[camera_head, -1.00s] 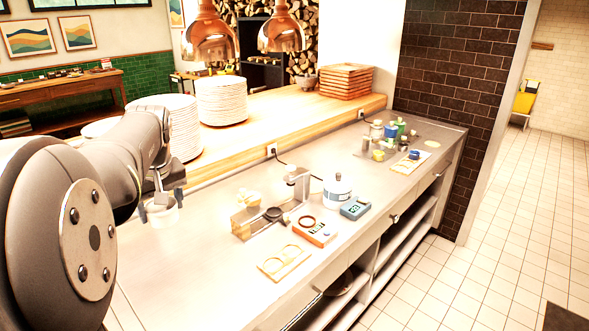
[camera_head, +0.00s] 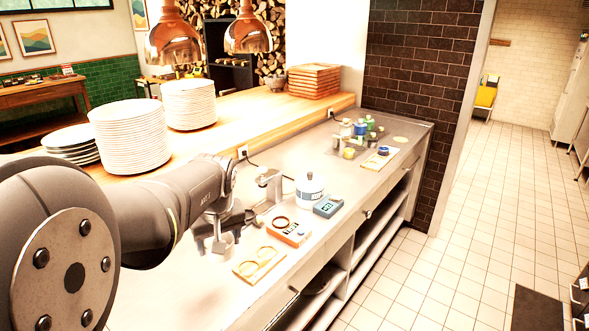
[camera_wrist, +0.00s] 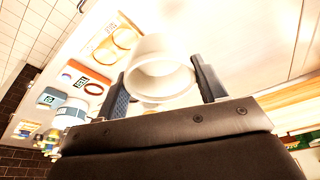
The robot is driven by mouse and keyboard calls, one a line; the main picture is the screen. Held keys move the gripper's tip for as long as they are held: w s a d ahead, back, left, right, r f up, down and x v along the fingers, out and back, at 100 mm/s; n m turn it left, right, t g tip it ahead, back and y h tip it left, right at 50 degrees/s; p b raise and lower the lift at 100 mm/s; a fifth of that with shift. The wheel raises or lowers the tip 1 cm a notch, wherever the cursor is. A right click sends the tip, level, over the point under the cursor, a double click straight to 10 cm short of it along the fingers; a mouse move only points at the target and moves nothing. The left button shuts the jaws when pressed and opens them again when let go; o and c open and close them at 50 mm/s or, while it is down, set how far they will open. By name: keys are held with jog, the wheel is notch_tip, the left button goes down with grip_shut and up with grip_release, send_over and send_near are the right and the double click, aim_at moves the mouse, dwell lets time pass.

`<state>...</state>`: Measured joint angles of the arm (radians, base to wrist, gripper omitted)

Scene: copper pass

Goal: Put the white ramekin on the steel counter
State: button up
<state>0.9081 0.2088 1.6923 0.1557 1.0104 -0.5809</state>
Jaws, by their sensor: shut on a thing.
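My gripper (camera_head: 222,236) is over the steel counter (camera_head: 190,290), in front of the metal stand. It is shut on the white ramekin (camera_wrist: 160,76), which sits between the two dark fingers in the wrist view. In the head view the ramekin (camera_head: 221,245) is small and pale below the fingers, partly hidden by them. I cannot tell how close its base is to the counter surface.
Close by on the counter are a wooden board with two rings (camera_head: 258,264), an orange device (camera_head: 290,232), a blue device (camera_head: 328,206) and a white lidded pot (camera_head: 309,188). Plate stacks (camera_head: 130,135) stand on the wooden ledge. The near left counter is clear.

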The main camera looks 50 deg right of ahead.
notch_tip(320, 180, down, 3)
jog(key=shift+r, duration=0.1)
jog(key=w+a+f, duration=0.1)
jog(key=w+f, duration=0.1)
jog(key=w, duration=0.1)
jog(key=w+a+f, duration=0.2)
jog(key=w, duration=0.2)
jog(key=w+a+f, duration=0.1)
jog(key=w+f, duration=0.2)
jog(key=shift+w+a, duration=0.35)
jog(key=shift+f, duration=1.95)
jog(key=shift+f, duration=0.2)
jog(key=o, duration=1)
jog(key=v, duration=1.2)
jog(key=shift+r, duration=0.2)
